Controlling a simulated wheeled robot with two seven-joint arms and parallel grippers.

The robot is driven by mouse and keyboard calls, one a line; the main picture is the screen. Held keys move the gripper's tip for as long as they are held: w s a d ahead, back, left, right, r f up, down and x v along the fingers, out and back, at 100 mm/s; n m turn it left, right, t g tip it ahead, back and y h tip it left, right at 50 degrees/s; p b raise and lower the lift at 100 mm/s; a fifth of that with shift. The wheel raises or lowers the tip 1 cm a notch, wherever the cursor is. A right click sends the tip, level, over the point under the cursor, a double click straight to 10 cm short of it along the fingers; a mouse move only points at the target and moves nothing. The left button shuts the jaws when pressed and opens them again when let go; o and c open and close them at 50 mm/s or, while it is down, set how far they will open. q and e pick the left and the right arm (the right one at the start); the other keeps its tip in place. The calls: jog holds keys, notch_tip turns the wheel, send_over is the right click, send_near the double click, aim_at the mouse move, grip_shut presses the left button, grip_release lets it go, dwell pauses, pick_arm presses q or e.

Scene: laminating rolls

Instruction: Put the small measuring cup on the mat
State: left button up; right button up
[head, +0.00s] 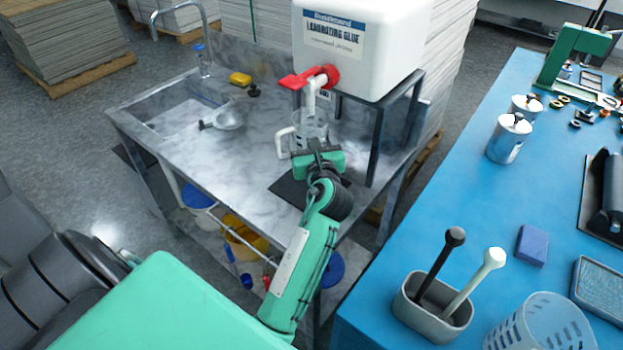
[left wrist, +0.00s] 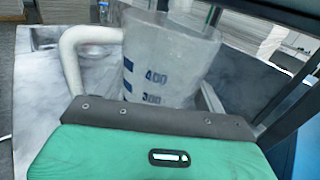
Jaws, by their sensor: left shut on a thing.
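The clear measuring cup (head: 309,127) with a white handle stands upright under the red-handled tap (head: 318,77) of the glue tank. In the left wrist view the cup (left wrist: 165,62) shows blue marks reading 400 and 300. My left gripper (head: 317,150) is at the near side of the cup, shut on it; its dark jaw (left wrist: 160,115) hides the cup's lower part. Whether the cup touches the counter cannot be told. The dark mat (head: 287,189) lies on the counter nearer me, partly hidden by my left arm. My right gripper is not in view.
The white glue tank (head: 360,45) stands on a dark metal frame (head: 376,140) right of the cup. A clear scoop-like vessel (head: 229,118), a yellow sponge (head: 240,79) and a sink (head: 180,112) are to the left. A blue table (head: 420,240) is at right.

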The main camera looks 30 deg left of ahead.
pick_arm(q)
jog(key=f, duration=0.4)
jog(key=shift+s+f+b, duration=0.25)
jog(key=shift+f+b, duration=0.05)
jog(key=shift+w+f+b, duration=0.1)
jog(key=shift+f+b, duration=0.25)
jog(key=shift+f, duration=1.95)
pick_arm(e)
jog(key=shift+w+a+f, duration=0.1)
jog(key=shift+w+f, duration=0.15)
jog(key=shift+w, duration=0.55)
pick_arm(q)
jog(key=shift+f, duration=0.1)
jog(key=o, duration=1.1)
jog(key=shift+c, duration=0.2)
